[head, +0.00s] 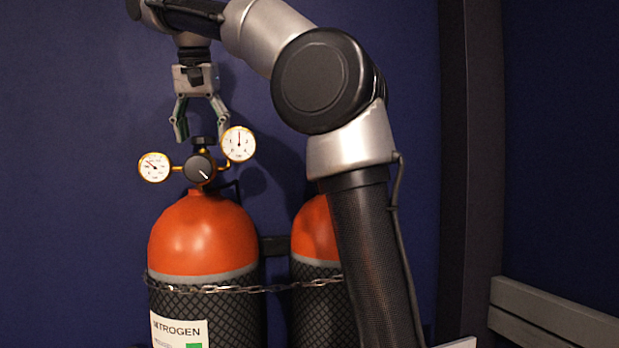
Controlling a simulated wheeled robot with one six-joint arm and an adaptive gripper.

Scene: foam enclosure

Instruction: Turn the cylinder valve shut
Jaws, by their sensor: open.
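The cylinder (203,234) has an orange shoulder, a black mesh sleeve and a label reading "NITROGEN". The valve's black handwheel (204,141) sits on top of it. In front of the valve is a regulator with a black knob (200,168) bearing a white line, between a left gauge (154,167) and a right gauge (239,144). My gripper (202,136) points down from above with its fingers spread, one on each side of the handwheel. The fingers look open; whether they touch the handwheel cannot be told.
A second orange-topped cylinder (316,232) stands to the right, partly hidden behind my arm. A chain (215,289) runs across both cylinders. A dark blue wall (70,150) is behind them. A dark post (470,150) and a grey rail (560,316) are at the right.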

